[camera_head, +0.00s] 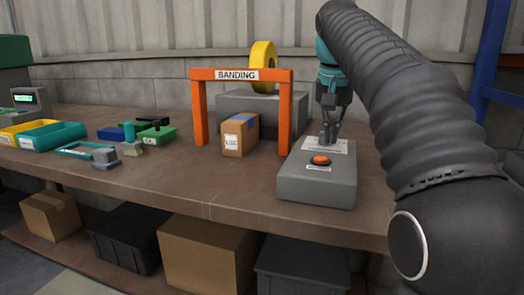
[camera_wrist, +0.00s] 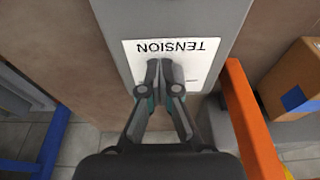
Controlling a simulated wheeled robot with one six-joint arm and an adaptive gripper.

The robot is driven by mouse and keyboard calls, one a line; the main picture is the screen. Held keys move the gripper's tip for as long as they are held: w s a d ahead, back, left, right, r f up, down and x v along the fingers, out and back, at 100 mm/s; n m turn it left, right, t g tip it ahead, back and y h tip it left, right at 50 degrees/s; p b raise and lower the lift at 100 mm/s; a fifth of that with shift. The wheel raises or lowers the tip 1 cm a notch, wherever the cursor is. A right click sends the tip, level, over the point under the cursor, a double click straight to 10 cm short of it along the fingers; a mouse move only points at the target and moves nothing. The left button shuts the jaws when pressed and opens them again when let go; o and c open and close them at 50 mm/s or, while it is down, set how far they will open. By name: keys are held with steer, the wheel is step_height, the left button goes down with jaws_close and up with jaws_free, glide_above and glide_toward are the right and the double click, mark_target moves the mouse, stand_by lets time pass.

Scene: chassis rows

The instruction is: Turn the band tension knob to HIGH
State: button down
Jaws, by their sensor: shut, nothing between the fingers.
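My gripper (camera_head: 328,140) points down over the far end of a grey control box (camera_head: 318,190) on the bench. Its fingers are shut, with nothing between them. In the wrist view the closed fingertips (camera_wrist: 160,68) are over a white label (camera_wrist: 205,58) reading TENSION, which appears upside down. The knob cannot be made out; the fingers cover the middle of the label. I cannot tell whether the fingertips touch anything. The knob's setting and any HIGH mark are not readable. A round orange button (camera_head: 321,160) is on the near part of the box.
An orange BANDING frame (camera_head: 286,100) stands left of the box, with a cardboard carton (camera_head: 238,136) beneath it and a yellow reel (camera_head: 263,62) behind. Trays and small tools lie on the bench's left. Bare bench top (camera_head: 190,170) lies in front of the frame.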

steer(key=shift+w+a+p, duration=0.15)
steer(key=shift+a+p, duration=0.6)
steer(key=shift+p, duration=0.65)
steer(key=shift+w+a+p, duration=0.3)
steer(key=shift+a+p, duration=0.1)
steer(key=shift+a, duration=0.05)
stand_by(0.4)
steer(key=shift+s, duration=0.1)
steer(key=shift+s+a, duration=0.2)
steer(key=shift+a, duration=0.05)
steer(key=shift+w+v, duration=0.2)
steer(key=shift+v, duration=0.6)
steer(key=shift+w+v, duration=0.15)
steer(key=shift+v, duration=0.65)
steer(key=shift+w+v, duration=0.2)
steer(key=shift+v, duration=0.65)
steer(key=shift+d+r, duration=0.15)
steer(key=shift+r, duration=0.45)
